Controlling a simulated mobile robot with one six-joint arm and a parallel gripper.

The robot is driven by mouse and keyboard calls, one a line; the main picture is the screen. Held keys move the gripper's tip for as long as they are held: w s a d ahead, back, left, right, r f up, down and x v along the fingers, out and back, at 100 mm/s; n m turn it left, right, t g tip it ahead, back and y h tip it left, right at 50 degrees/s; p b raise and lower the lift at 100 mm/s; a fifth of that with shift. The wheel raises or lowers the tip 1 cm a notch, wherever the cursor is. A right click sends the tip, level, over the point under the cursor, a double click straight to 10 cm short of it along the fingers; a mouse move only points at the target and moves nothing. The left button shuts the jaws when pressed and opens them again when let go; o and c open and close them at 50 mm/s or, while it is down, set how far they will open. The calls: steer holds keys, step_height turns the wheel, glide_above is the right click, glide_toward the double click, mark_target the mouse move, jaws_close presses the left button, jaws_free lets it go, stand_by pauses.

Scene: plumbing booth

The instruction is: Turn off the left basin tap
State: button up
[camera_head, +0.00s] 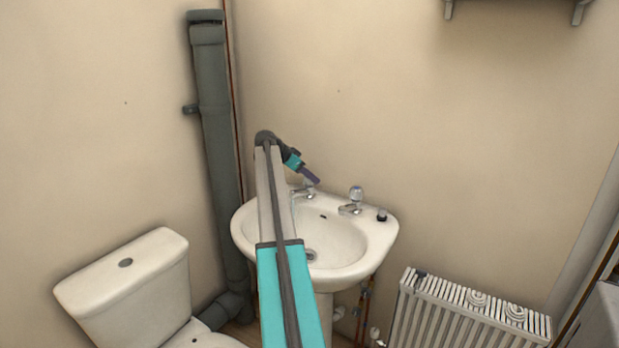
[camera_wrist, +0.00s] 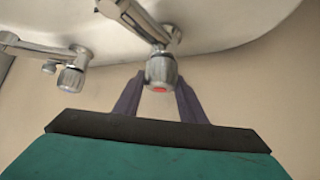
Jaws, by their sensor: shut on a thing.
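The left basin tap (camera_head: 302,192) is chrome and stands on the back rim of the white basin (camera_head: 375,240). Its faceted head with a red mark (camera_wrist: 162,72) shows in the wrist view, between the two purple fingers of my gripper (camera_wrist: 160,80). My gripper is shut on this head, one finger on each side. In the head view my gripper (camera_head: 312,179) comes down over the left tap from the upper left and hides part of it. I cannot tell whether water runs from the spout.
The right basin tap (camera_head: 354,200) stands on the same rim, apart from my gripper; it also shows in the wrist view (camera_wrist: 74,70). A dark plug (camera_head: 382,215) sits at the rim's right end. A toilet (camera_head: 130,285), grey pipe (camera_head: 214,120) and radiator (camera_head: 465,320) stand around the basin.

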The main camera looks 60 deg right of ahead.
steer(key=shift+f, duration=0.1)
steer(key=o, duration=1.1)
steer(key=shift+c, duration=0.2)
steer(key=v, duration=1.4)
steer(key=shift+b, duration=0.3)
